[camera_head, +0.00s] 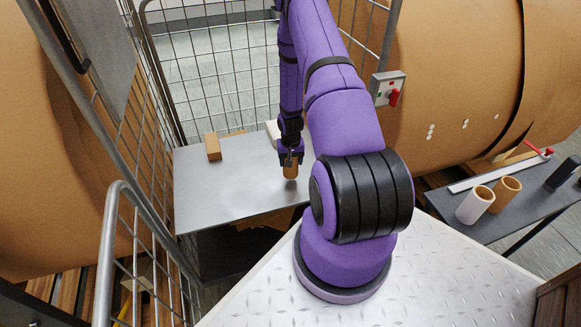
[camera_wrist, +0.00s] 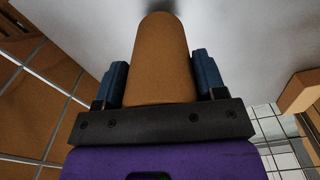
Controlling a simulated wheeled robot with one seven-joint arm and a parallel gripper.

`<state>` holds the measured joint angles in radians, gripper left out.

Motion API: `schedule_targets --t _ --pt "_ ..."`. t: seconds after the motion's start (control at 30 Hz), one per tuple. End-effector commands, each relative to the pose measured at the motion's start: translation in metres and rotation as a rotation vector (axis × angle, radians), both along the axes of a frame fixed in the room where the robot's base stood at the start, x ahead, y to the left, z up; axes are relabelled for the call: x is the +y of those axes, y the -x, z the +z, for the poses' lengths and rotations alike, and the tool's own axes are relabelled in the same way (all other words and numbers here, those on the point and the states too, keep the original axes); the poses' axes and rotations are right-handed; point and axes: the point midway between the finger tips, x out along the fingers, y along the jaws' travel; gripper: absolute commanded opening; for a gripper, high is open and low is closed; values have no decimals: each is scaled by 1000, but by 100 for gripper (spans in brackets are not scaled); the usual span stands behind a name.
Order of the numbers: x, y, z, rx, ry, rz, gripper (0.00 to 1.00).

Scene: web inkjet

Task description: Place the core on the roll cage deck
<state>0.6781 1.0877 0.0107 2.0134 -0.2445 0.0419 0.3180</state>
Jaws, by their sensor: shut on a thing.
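My gripper (camera_head: 291,158) is shut on a brown cardboard core (camera_head: 291,171), which hangs below the fingers over the grey metal roll cage deck (camera_head: 235,190). The wrist view shows the core (camera_wrist: 160,60) between the two blue fingers of my gripper (camera_wrist: 160,85), its far end close to the deck (camera_wrist: 240,50). I cannot tell whether the core touches the deck. The roll cage's wire side (camera_head: 150,130) stands at the left of the deck.
A brown block (camera_head: 213,146) stands on the deck's back left, and a white object (camera_head: 272,131) is partly hidden behind my arm. A side bench (camera_head: 500,222) at right holds a white core (camera_head: 474,205) and a brown core (camera_head: 505,193). The deck's left front is clear.

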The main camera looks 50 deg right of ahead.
Motion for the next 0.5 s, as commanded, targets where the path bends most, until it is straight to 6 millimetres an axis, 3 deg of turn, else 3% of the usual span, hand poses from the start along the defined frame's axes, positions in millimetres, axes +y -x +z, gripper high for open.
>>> schedule_targets --t 0.23,0.5 --pt "0 -1 -32 1 -1 1 41" --pt "0 -1 -35 0 0 0 41"
